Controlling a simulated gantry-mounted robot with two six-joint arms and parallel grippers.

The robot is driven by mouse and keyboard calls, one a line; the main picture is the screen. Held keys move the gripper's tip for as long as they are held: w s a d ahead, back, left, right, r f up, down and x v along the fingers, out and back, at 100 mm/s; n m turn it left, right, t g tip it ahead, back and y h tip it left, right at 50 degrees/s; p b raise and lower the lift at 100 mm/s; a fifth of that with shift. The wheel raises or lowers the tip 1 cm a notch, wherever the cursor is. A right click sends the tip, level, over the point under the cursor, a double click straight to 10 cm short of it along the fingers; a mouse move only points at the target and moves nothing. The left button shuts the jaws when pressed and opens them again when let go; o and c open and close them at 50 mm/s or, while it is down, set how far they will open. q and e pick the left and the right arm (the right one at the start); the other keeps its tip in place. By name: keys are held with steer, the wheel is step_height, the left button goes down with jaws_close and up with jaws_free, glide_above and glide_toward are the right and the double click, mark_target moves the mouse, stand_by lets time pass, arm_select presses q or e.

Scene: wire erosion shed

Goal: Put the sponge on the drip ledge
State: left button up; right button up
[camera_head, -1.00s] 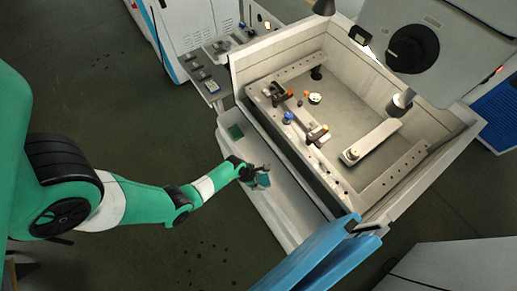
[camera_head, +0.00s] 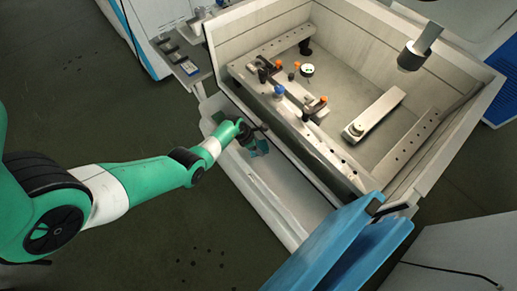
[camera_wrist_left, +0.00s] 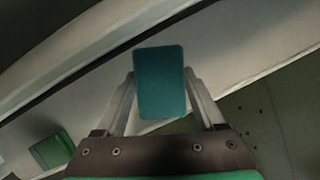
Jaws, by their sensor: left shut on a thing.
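A teal block, which I take as the sponge (camera_head: 260,148), is held in my left gripper (camera_head: 254,137). In the left wrist view the sponge (camera_wrist_left: 160,82) sits between the two fingers, which are closed on its sides. The pale drip ledge (camera_head: 284,197) runs along the outside of the machine's tank. The gripper and sponge are over this ledge, close to the tank wall; the gap beneath the sponge cannot be judged. The ledge also shows in the left wrist view (camera_wrist_left: 240,45) behind the sponge. My right gripper is not in view.
The tank holds a drilled rail, small clamps and a pale arm (camera_head: 377,115). A blue panel (camera_head: 335,245) stands at the ledge's near end.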

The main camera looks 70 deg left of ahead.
arm_select(q)
steer(key=f+b, duration=0.3)
steer(key=shift+w+a+f, duration=0.2)
steer(key=shift+a+f, duration=0.05)
steer(key=shift+f, duration=0.1)
steer(key=o, duration=1.3)
steer(key=shift+f, duration=0.1)
steer(key=p+v, duration=0.8)
steer(key=v, duration=0.3)
steer(key=shift+r+p, duration=0.3)
steer(key=shift+p, duration=0.1)
steer(key=shift+s+r, duration=0.25)
steer(key=shift+r, duration=0.05)
